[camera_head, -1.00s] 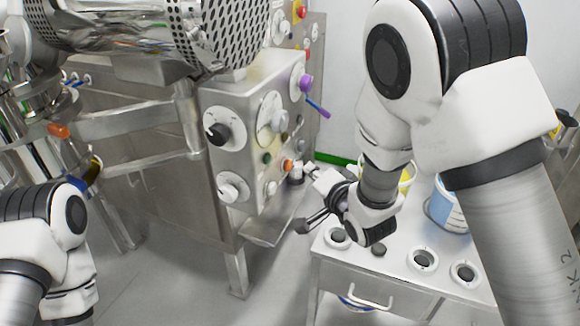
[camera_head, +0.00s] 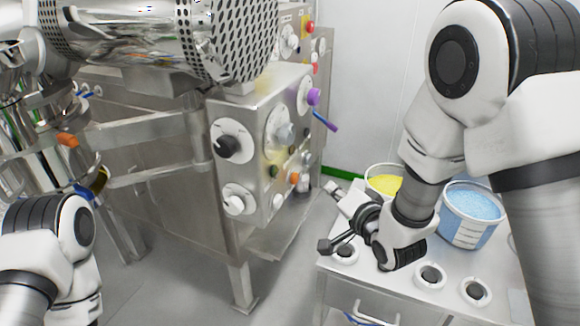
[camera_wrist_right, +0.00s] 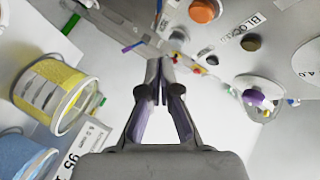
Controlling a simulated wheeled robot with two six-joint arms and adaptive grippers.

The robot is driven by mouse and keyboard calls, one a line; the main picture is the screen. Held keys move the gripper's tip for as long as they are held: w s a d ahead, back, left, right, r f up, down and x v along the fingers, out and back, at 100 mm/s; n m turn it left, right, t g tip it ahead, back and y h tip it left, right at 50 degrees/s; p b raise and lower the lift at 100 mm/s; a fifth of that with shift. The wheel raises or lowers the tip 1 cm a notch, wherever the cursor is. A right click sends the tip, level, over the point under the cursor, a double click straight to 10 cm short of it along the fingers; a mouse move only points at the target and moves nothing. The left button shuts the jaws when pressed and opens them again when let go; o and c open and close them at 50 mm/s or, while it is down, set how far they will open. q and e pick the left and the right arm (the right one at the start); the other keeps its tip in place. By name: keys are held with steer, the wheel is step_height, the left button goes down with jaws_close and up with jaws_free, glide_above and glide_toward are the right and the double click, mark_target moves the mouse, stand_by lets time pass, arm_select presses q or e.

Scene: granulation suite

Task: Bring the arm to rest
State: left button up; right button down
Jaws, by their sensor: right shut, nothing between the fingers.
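My right arm reaches in from the right over a small steel cart (camera_head: 400,292). The panel's knobs lie beyond the fingertips in that view. My left arm shows only as a bent joint at the lower left of the head view. Its gripper is out of view.
A bucket with yellow contents (camera_head: 383,182) and one with blue contents (camera_head: 470,215) stand on the cart, close to my right arm. Round white-rimmed fittings (camera_head: 431,276) sit along its front. A large perforated steel drum (camera_head: 235,40) hangs at the upper left. Open floor lies between machine and cart.

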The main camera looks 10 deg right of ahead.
steer(key=s+d+f+g+h, duration=0.1)
steer(key=s+f+g, duration=0.3)
steer(key=f, duration=0.5)
steer(key=s+d+f+g, duration=0.1)
steer(key=s+f, duration=0.5)
steer(key=f, duration=0.3)
steer(key=s+d+f+g+h, duration=0.1)
steer(key=s+f+g, duration=0.3)
steer(key=f, duration=0.5)
steer(key=s+d+f+n+g, duration=0.1)
steer(key=s+f+n+g, duration=0.2)
steer(key=s, duration=0.6)
steer(key=s+d+f+n+g+h, duration=0.1)
steer(key=s+d+f+n+g, duration=0.1)
steer(key=s+n, duration=0.4)
steer(key=s+f+g, duration=0.1)
steer(key=s+f, duration=0.1)
steer(key=s, duration=0.2)
steer(key=shift+s+f, duration=0.25)
steer(key=shift+s, duration=0.05)
